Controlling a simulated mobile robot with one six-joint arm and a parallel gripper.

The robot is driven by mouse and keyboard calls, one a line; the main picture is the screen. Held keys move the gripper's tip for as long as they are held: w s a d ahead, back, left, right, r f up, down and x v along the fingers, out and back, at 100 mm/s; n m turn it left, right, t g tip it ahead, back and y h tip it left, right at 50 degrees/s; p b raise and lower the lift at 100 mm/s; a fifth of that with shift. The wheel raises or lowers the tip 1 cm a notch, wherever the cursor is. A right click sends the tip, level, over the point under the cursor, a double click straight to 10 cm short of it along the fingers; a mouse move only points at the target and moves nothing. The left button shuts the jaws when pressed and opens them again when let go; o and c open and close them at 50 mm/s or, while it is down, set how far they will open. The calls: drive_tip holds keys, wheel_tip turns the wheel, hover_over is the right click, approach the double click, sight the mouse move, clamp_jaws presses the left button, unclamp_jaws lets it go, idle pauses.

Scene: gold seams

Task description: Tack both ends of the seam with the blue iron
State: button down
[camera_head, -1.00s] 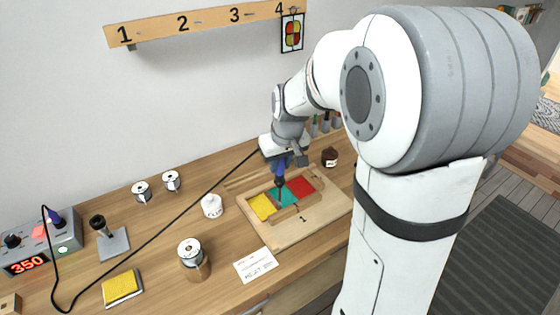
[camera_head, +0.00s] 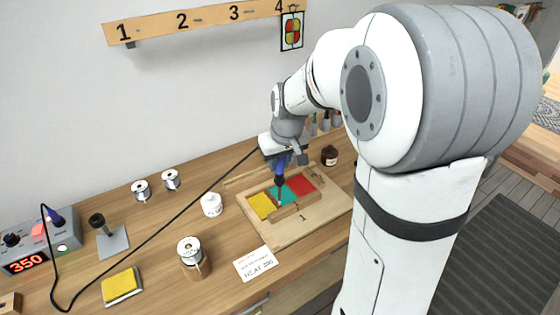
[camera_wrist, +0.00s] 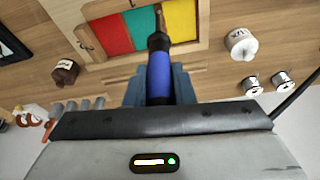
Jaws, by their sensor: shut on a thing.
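My gripper (camera_wrist: 159,85) is shut on the blue iron (camera_wrist: 160,75), whose blue handle lies between the two fingers in the wrist view. In the head view the blue iron (camera_head: 279,178) points down over the wooden jig (camera_head: 281,238), its dark tip close to the glass. Whether the tip touches the glass I cannot tell. The jig holds a yellow piece (camera_head: 262,205), a teal piece (camera_head: 287,193) and a red piece (camera_head: 301,185) side by side. In the wrist view the iron's front end hides part of the jig's near edge and the teal piece (camera_wrist: 142,28).
The iron's black cord (camera_head: 187,205) runs left across the table to the station (camera_head: 45,247) reading 350.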

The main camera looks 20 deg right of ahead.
drive_tip(key=shift+f+b, duration=0.55)
drive_tip(key=shift+f, duration=0.1)
idle(0.6)
drive_tip(key=shift+r, duration=0.15)
idle(1.0)
drive_tip(key=shift+r+p, duration=2.05)
drive_tip(key=shift+r, duration=0.9)
drive_tip(key=shift+f, duration=0.1)
